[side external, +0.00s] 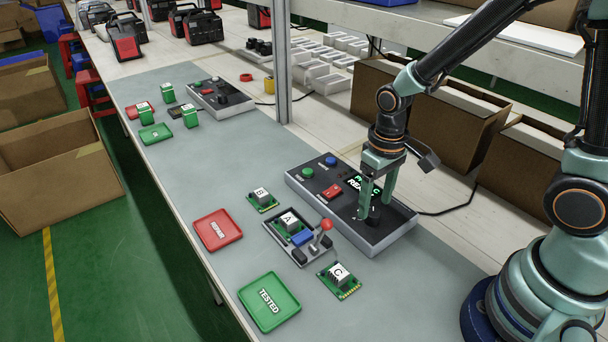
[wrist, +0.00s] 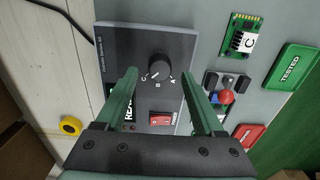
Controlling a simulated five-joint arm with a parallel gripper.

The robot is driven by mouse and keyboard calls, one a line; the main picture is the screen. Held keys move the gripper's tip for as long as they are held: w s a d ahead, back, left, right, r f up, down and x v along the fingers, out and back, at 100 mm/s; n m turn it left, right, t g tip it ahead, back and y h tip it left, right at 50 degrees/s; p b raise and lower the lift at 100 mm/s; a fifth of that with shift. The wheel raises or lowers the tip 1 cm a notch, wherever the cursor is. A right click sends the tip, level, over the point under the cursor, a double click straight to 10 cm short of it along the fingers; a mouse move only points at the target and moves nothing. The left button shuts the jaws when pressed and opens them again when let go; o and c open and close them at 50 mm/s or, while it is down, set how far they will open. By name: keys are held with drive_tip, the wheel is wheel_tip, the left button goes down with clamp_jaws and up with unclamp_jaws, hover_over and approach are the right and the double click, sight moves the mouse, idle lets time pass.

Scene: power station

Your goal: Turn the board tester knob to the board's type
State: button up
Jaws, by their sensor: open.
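The board tester (side external: 340,205) is a dark box on the grey mat; its lit display (side external: 362,186) is partly hidden by my gripper. Its black knob (wrist: 159,67) has marks C, B and A around it in the wrist view; its white pointer seems to lie towards C. My gripper (side external: 376,208) points down at the knob, open, with one finger on either side; contact cannot be told. In the wrist view my gripper (wrist: 159,74) shows a gap around the knob. A green board marked A (side external: 289,222) sits in the fixture (side external: 274,236) with the red-knobbed lever.
Board B (side external: 262,197) and board C (side external: 339,277) lie beside the fixture. A red tray (side external: 217,238) and a green TESTED tray (side external: 268,312) lie at the mat's front. The tester also has a red switch (wrist: 160,119), a green button (side external: 307,173) and a blue button (side external: 330,161).

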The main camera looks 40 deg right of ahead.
sight(373, 216)
drive_tip(key=shift+f, duration=1.1)
clamp_jaws()
